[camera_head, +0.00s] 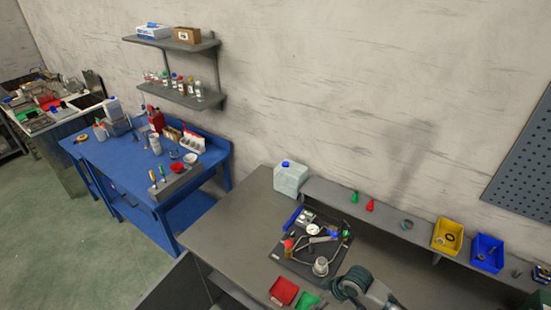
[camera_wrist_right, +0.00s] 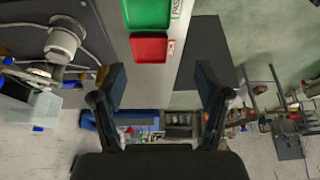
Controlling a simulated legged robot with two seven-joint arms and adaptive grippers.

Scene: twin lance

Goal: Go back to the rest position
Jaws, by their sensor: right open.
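My right gripper (camera_wrist_right: 162,86) shows in the right wrist view with its two dark fingers apart and nothing between them. Beyond the fingertips in that view are a red tray (camera_wrist_right: 149,51) and a green tray (camera_wrist_right: 148,13) on the grey bench. In the head view, part of an arm of mine enters at the bottom, over the front of the grey bench (camera_head: 237,225); its fingertips cannot be made out there. The red tray (camera_head: 284,291) and green tray (camera_head: 306,300) lie just left of that arm. My left gripper is in neither view.
A dark mat (camera_head: 290,262) with metal parts and tools lies behind the arm. A white canister (camera_head: 291,177) stands at the bench's back. Yellow (camera_head: 447,236) and blue (camera_head: 487,253) bins sit on a raised ledge. The bench's left part is clear. A blue workbench (camera_head: 120,165) stands farther left.

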